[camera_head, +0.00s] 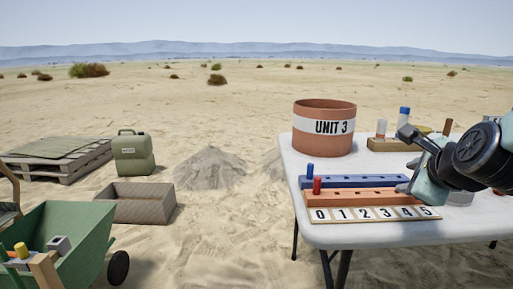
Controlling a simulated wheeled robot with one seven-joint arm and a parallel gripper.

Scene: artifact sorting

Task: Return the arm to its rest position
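My arm reaches in from the right edge of the head view, over the right side of the white table (370,241). My gripper (403,160) points left, and its two fingers are spread apart, one above the other. Nothing shows between the fingers. The lower finger is close to the right end of the peg rails, and I cannot tell if it touches them. The arm hides part of the table's right side.
A blue rail (362,181) and an orange rail (350,198) with pegs lie behind a number strip (372,214). A terracotta pot (324,142) marked UNIT 3 stands behind. A green wheelbarrow (82,240), a box (141,207) and a jerrycan (133,154) are left.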

